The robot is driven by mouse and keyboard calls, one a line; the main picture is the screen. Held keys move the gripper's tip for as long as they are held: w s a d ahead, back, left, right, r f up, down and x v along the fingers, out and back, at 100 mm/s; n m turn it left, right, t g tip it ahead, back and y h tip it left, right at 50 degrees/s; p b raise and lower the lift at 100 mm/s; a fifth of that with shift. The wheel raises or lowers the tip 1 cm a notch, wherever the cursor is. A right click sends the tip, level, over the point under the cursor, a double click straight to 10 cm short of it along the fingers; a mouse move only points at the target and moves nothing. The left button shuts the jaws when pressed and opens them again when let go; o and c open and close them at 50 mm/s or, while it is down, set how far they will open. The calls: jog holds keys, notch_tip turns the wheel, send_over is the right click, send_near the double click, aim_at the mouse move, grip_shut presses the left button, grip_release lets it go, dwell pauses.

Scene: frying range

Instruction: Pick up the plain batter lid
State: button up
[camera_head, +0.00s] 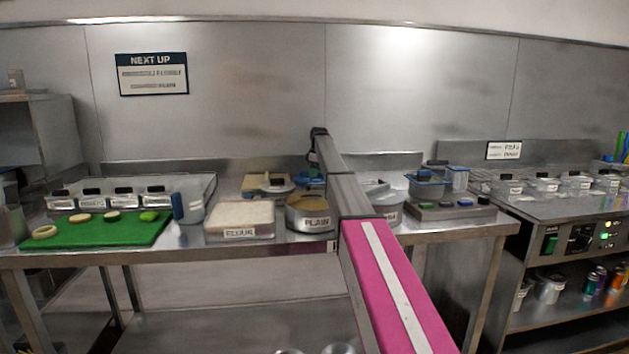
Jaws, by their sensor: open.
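A round metal tub labelled PLAIN (311,222) stands on the steel counter, right of the FLOUR tray; its top looks tan and uncovered. Behind it lies a pale round lid with a dark knob (277,186). Another bluish lid-like piece (309,177) sits just right of that. I cannot read which lid belongs to the plain tub. My arm reaches over the counter, right of the PLAIN tub. My gripper (312,160) is small and dark at its far end, above and behind the tub. It is open, with nothing seen in it. My arm partly hides another tub to its right.
A FLOUR tray (240,219) stands left of the tub. Further left are a jug (188,203) and a green board (95,233) with several food rounds. Blue baskets (428,187) and a button panel (450,210) are right of my arm. The fryer unit (570,222) stands far right.

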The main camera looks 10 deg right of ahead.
grip_shut()
jog(key=shift+r, duration=0.15)
